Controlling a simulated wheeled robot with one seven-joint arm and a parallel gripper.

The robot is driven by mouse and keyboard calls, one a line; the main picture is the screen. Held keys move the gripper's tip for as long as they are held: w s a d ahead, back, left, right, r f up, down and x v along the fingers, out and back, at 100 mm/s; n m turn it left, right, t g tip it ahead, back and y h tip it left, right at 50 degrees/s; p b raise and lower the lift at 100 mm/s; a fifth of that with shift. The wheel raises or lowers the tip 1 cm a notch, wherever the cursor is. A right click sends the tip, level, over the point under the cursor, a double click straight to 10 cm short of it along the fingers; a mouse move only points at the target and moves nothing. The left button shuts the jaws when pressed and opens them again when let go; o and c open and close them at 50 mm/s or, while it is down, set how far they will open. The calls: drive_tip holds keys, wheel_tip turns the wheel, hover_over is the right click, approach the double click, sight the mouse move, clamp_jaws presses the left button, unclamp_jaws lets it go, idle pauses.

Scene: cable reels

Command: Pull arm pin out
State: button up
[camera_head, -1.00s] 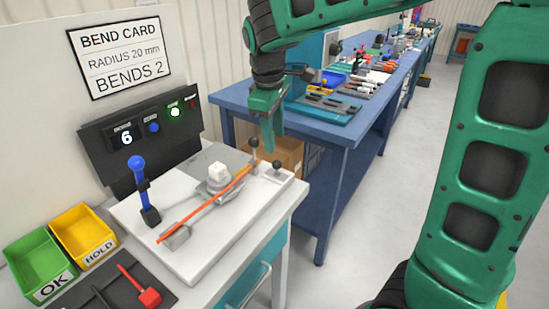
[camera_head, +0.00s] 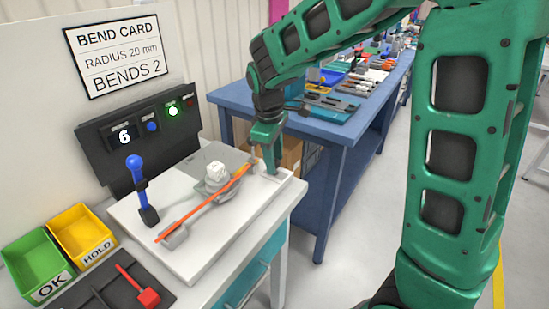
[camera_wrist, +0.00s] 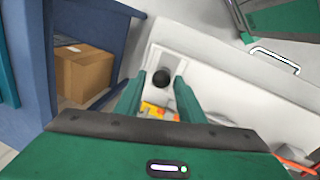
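My gripper (camera_head: 270,168) points down at the right corner of the white bending plate (camera_head: 205,255). In the wrist view, my gripper's two fingers (camera_wrist: 158,92) are apart. A round black knob (camera_wrist: 162,78) shows between their tips, on a pale raised block. In the head view my fingers hide this knob, and I cannot tell whether they touch it. An orange rod (camera_head: 205,207) lies slantwise across the plate, past the grey bending arm and the white centre piece (camera_head: 216,172). The blue-handled lever (camera_head: 139,178) stands upright at the left of the plate.
A black panel (camera_head: 110,139) with a lit green button stands behind the plate. A green OK bin (camera_head: 35,262) and a yellow HOLD bin (camera_head: 82,232) sit at left, near a dark tray with a red tool (camera_head: 148,297). A blue bench (camera_head: 345,130) stands behind at right.

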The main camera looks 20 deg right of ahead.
clamp_jaws()
drive_tip(key=shift+w+r, duration=0.1)
drive_tip(key=shift+r, duration=1.4)
drive_tip(key=shift+o, duration=1)
unclamp_jaws()
drive_tip(key=shift+o, duration=0.5)
wheel_tip(320, 180, up, 10)
drive_tip(key=s+a, duration=0.1)
drive_tip(key=shift+s+a+r, duration=0.2)
drive_tip(key=shift+s+r, duration=0.05)
